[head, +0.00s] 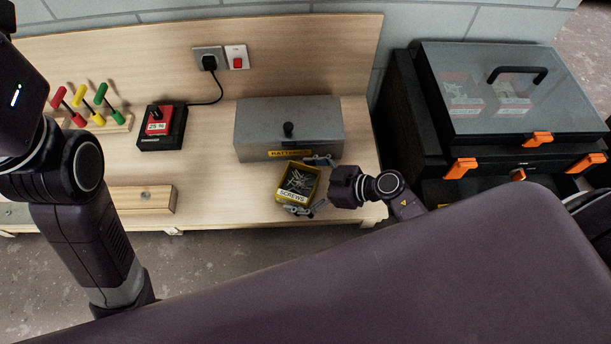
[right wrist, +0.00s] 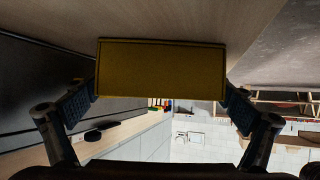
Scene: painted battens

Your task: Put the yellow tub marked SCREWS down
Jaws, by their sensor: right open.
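The yellow tub (head: 314,181) marked SCREWS stands upright on the wooden bench, in front of the grey metal box. Loose screws show inside it, and its white label faces the front. My right gripper (head: 308,186) reaches in from the right with one finger on either side of the tub. In the right wrist view, one plain yellow wall of the tub (right wrist: 160,68) fills the space between the fingertips. The fingers are spread and appear just clear of the tub's sides. My left arm stands at the left of the head view; its fingers are out of frame.
The grey metal box (head: 288,127) with an orange label is close behind the tub. A black charger (head: 163,140) with a red block, a screwdriver rack (head: 105,124) and a wooden block (head: 146,199) are farther left. A black toolbox (head: 400,125) stands right of the bench (head: 220,195).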

